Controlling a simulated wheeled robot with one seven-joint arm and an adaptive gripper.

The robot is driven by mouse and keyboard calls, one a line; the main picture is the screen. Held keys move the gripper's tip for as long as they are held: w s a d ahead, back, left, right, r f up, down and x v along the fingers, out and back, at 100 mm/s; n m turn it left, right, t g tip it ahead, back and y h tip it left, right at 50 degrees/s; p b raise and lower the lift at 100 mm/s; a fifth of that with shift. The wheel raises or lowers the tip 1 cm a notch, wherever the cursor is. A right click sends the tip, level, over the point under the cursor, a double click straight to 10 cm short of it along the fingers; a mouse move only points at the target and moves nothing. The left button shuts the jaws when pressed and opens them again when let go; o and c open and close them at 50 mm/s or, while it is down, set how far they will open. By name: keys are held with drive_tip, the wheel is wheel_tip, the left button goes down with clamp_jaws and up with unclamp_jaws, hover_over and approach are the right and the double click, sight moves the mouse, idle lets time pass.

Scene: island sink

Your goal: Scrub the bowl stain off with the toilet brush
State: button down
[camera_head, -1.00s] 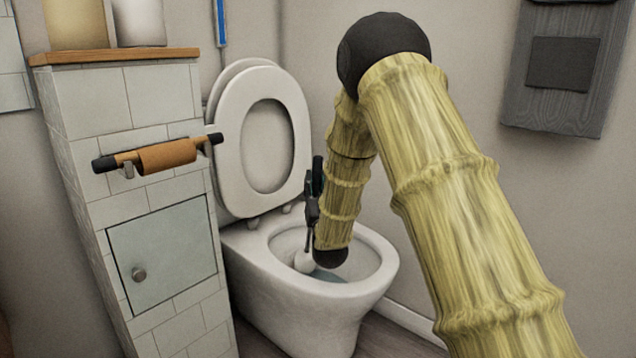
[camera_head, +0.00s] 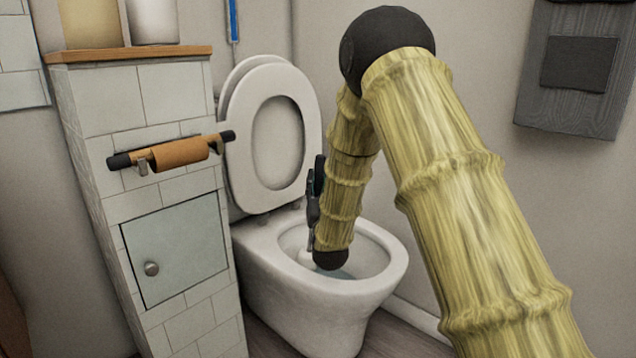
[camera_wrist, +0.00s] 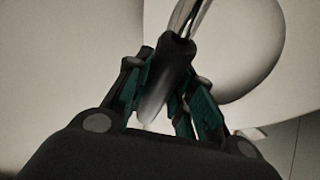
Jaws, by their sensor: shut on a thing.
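My gripper (camera_wrist: 168,88) is shut on the dark handle (camera_wrist: 160,92) of the toilet brush, seen in the wrist view with its shiny metal shaft (camera_wrist: 184,18) running up out of frame. In the head view my gripper (camera_head: 315,190) is over the open toilet bowl (camera_head: 370,262). A small white part, apparently the brush head (camera_head: 307,258), shows low inside the bowl beside my arm. My arm hides most of the brush and part of the bowl. I cannot make out the stain. The toilet seat (camera_head: 240,140) and lid are raised.
A tiled half-wall (camera_head: 95,95) with a wooden top stands left of the toilet, with a paper roll holder (camera_head: 180,152) and a small cabinet door (camera_head: 180,250). A grey wall panel (camera_head: 570,75) hangs at right. Some floor shows right of the toilet.

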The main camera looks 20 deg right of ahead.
drive_tip(key=shift+w+d+f, duration=0.1)
drive_tip(key=shift+w+d, duration=0.2)
drive_tip(key=shift+d, duration=0.25)
drive_tip(key=shift+w+d, duration=0.25)
drive_tip(key=shift+d, duration=0.4)
drive_tip(key=shift+w+d+p, duration=0.15)
drive_tip(key=shift+w+d, duration=0.15)
drive_tip(key=shift+d, duration=0.3)
drive_tip(key=shift+w+d+p, duration=0.15)
drive_tip(key=shift+w+d, duration=0.15)
drive_tip(key=shift+d, duration=0.25)
